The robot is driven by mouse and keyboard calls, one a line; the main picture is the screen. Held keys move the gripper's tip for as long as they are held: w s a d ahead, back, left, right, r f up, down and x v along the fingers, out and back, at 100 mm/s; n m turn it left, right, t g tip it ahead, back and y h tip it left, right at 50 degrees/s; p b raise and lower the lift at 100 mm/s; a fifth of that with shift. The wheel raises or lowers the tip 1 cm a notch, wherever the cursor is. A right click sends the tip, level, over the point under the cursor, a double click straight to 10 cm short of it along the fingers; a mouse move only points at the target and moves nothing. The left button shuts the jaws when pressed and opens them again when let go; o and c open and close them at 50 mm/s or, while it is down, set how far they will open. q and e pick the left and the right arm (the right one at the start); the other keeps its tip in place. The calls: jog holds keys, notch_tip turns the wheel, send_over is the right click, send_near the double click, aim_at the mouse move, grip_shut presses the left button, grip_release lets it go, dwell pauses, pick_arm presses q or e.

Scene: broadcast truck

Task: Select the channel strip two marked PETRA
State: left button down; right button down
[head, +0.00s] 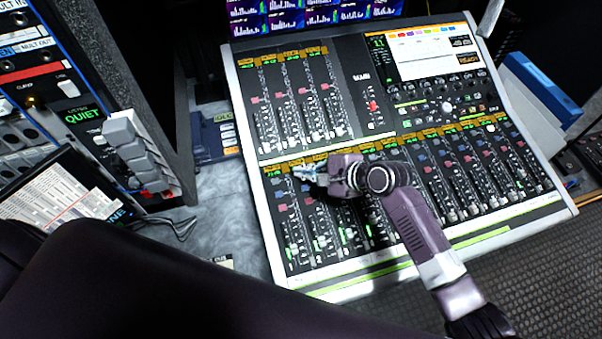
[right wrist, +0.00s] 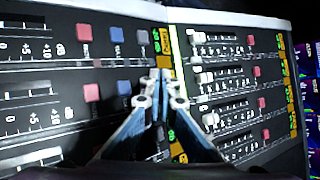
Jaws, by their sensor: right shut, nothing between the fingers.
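The mixing console (head: 372,58) lies tilted ahead. Its lower bank has numbered strips; channel strip two (head: 318,242) is second from the left. The name PETRA is too small to read. In the right wrist view, strip two appears as the second row from the console's edge, with a red button (right wrist: 91,93) and a blue one. My right gripper (head: 308,170) is shut and empty over the top of the leftmost lower strips. Its fingertips (right wrist: 163,84) cover part of strip two's label end; I cannot tell whether they touch. My left gripper is out of view.
An upper bank of faders (head: 295,100) lies just above the gripper, with a touchscreen (head: 425,55) at the upper right. A rack (head: 35,75) and a tablet (head: 60,200) stand at the left. A blue binder (head: 540,88) lies right of the console.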

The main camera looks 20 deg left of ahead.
aim_at(305, 182)
jog(key=shift+f, duration=0.4)
jog(key=shift+r, duration=0.1)
dwell(0.4)
jog(key=shift+r+p, duration=0.75)
jog(key=shift+p, duration=0.3)
jog(key=r+p, duration=0.1)
jog(key=p, duration=0.1)
jog(key=r+p, duration=0.4)
jog(key=shift+s+d, duration=0.25)
jog(key=shift+s, duration=0.1)
dwell(0.3)
